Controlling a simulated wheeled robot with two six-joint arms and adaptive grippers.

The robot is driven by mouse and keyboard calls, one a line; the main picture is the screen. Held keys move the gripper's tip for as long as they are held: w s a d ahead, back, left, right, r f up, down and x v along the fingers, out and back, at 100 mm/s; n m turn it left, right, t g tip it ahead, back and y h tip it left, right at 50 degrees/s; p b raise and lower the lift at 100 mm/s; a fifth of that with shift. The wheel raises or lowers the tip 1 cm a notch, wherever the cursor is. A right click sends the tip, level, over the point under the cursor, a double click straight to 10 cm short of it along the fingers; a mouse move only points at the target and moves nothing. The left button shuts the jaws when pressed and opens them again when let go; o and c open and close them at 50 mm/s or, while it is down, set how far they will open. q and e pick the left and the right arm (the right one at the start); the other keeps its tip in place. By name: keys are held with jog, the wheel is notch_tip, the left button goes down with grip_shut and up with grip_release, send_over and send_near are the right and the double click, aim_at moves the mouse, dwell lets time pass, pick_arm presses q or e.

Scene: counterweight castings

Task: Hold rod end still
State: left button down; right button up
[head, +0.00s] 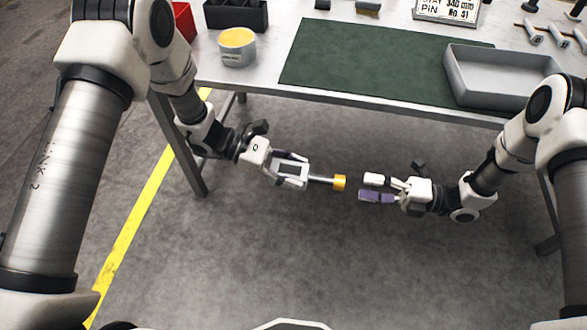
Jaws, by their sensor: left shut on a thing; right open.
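A short metal rod (321,179) with a yellow end (340,183) is in the head view, held out in front of the table. My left gripper (304,177) is shut on the rod, and the yellow end points right, towards my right gripper. My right gripper (371,187) is open, its two fingers apart and facing left. Its fingertips are just right of the yellow end, with a small gap between them. The part of the rod inside the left gripper is hidden.
Behind is a table with a green mat (375,62), a grey tray (500,75) at the right, a yellow-topped tub (237,47), a black bin (236,15), a red bin (184,20) and a sign (447,10). The table's front edge is just beyond the grippers.

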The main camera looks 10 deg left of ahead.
jog(key=a, duration=0.6)
jog(key=shift+w, duration=0.25)
